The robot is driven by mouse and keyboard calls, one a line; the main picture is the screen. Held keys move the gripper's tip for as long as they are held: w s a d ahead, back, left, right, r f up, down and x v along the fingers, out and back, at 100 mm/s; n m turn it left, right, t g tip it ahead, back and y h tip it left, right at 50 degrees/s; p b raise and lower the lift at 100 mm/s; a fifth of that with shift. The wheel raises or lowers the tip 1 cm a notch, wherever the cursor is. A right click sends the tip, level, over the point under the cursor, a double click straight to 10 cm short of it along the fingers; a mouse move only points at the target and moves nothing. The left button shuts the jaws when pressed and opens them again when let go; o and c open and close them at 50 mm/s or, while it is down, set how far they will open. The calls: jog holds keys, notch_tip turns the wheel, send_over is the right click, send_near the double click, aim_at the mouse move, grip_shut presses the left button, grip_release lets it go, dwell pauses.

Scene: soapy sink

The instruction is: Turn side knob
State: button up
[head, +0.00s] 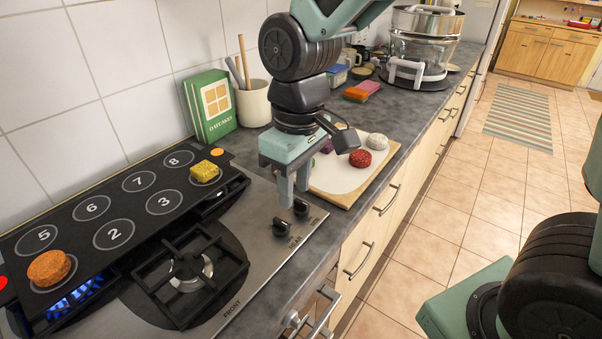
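Two black knobs stand on the steel hob plate near its front right corner. The farther knob (301,207) is just below my gripper's fingertips in the picture, and the nearer knob (281,227) is a little lower left. A round silvery knob (292,319) shows on the side face below the counter edge, partly cut by the view. My gripper (294,193) points down over the hob's right end. Its two grey fingers are apart with a narrow gap and nothing visible between them. I cannot tell whether a finger touches the farther knob.
A black numbered panel (116,219) lies along the back of the hob, with an orange round piece and a yellow sponge on it. A blue flame burns beneath its left end. A cutting board (338,190) with food is right of my gripper. Drawer handles (357,260) project along the front.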

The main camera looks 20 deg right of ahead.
notch_tip(320, 180, up, 5)
jog(key=p, duration=0.4)
send_over(301, 201)
jog(key=shift+m+h, duration=0.3)
notch_tip(301, 201, down, 17)
jog(key=shift+f+p, duration=0.2)
jog(key=shift+p, duration=0.95)
